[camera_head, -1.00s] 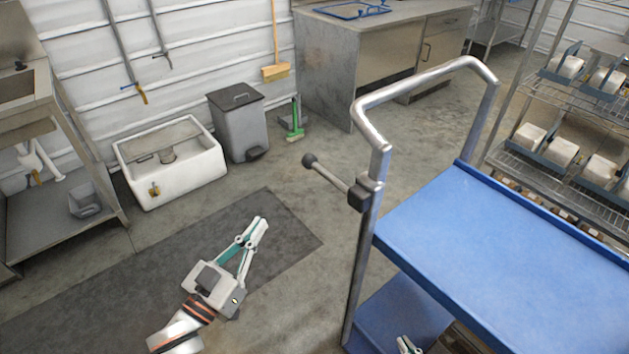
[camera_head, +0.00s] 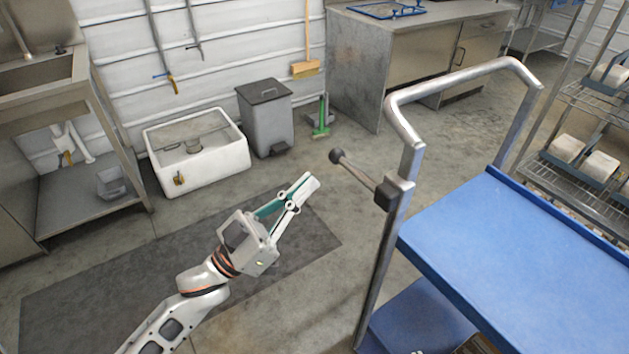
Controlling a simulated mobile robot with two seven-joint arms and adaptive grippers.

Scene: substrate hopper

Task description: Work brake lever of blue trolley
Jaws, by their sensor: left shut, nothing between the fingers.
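The blue trolley (camera_head: 520,250) stands at the right, with a bent metal push handle (camera_head: 455,78) on its near end. The brake lever (camera_head: 358,172) is a rod with a dark ball knob (camera_head: 336,156), fixed by a dark block to the handle's left post. It slants up and to the left. My left gripper (camera_head: 308,184) is shut and empty, below and left of the knob and apart from it in the picture. Its fingers point up and right. Of my right gripper, at most a tiny light part shows at the bottom edge, too little to judge.
A white floor sink (camera_head: 225,172), a grey pedal bin (camera_head: 268,125) and a green brush (camera_head: 321,120) stand along the back wall. A wire rack (camera_head: 570,105) with white blocks is behind the trolley. A dark mat (camera_head: 90,290) lies on open floor at left.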

